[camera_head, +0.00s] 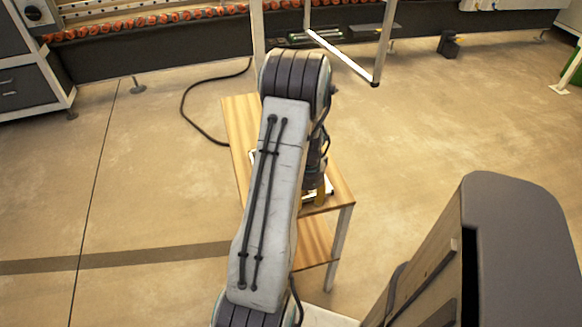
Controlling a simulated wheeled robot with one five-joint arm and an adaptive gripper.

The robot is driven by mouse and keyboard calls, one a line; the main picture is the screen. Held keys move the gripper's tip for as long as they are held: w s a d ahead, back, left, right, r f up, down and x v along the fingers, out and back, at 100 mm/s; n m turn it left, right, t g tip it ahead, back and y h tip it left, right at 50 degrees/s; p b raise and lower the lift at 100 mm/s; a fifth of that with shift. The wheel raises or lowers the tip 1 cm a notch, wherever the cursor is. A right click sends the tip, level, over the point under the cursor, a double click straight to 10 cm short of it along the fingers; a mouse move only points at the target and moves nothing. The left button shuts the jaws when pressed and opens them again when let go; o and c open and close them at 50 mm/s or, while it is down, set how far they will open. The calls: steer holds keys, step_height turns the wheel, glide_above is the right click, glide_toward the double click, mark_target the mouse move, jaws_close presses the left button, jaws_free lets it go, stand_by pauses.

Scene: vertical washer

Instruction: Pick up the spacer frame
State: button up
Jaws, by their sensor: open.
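A thin white edge, likely the spacer frame (330,188), shows on the wooden table (342,196), just right of my gripper. A small white piece also shows at the left side of my arm. My arm hides most of the middle of the table, so the frame's full shape cannot be seen. My gripper (317,196) points down over the table, close to the white edge. Its jaws are open and partly hidden behind my arm. I cannot tell whether they touch the frame.
The table has a lower shelf (315,242) and pale metal legs. A metal frame stand (375,60) rises behind it. A dark cable (185,105) lies on the floor to the left. A grey cabinet (22,85) stands far left. Floor on both sides is mostly clear.

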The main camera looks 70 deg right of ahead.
steer(key=shift+o, duration=0.3)
jaws_close()
stand_by(0.3)
